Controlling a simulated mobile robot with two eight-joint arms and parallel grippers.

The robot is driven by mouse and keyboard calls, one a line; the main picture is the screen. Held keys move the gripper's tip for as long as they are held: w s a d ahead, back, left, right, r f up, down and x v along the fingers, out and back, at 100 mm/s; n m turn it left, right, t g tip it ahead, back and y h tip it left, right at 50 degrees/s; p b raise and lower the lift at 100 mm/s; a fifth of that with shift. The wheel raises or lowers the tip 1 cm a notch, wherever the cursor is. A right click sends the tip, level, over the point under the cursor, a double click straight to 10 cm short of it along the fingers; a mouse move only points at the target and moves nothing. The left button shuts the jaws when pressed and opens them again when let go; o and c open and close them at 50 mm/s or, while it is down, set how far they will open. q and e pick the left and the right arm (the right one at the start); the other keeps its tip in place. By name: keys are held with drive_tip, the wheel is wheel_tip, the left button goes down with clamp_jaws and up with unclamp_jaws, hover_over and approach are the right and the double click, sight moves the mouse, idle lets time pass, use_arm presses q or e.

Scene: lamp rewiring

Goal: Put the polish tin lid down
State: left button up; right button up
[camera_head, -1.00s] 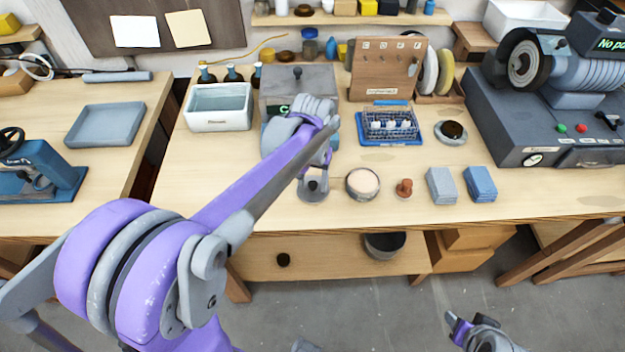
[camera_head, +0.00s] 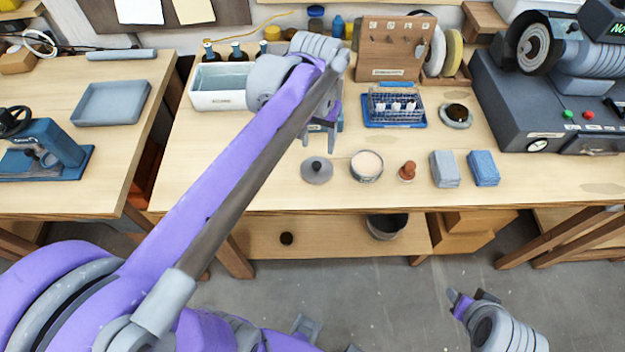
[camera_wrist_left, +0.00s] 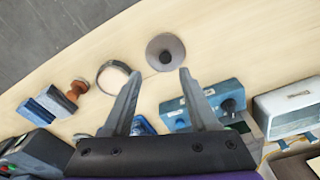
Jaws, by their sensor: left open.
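The polish tin lid (camera_head: 317,171), a grey disc with a dark knob, lies flat on the workbench, knob up. It also shows in the left wrist view (camera_wrist_left: 156,44), beyond the fingertips. The open round tin (camera_head: 367,167) with cream-coloured polish stands just right of the lid; in the left wrist view (camera_wrist_left: 113,78) it is left of the lid. My left gripper (camera_head: 321,146) is open and empty, behind the lid and apart from it. My right gripper (camera_head: 470,296) is low at the front, away from the bench; its jaw opening is unclear.
A wooden stamp-like knob (camera_head: 407,171), a grey block (camera_head: 445,169) and a blue block (camera_head: 484,168) stand right of the tin. A wire basket on a blue tray (camera_head: 394,124) is behind. A white basin (camera_head: 220,101) stands back left. Bench left of the lid is clear.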

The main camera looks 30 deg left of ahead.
use_arm(q)
drive_tip(key=s+d+f+m+t, duration=0.2)
drive_tip(key=s+d+f+t, duration=0.2)
drive_tip(key=s+f, duration=0.6)
drive_tip(key=s+d, duration=0.1)
drive_tip(key=s, duration=0.1)
drive_tip(key=shift+s+d+f+t, duration=0.15)
drive_tip(key=shift+s+d+t, duration=0.1)
drive_tip(key=shift+s+t, duration=0.15)
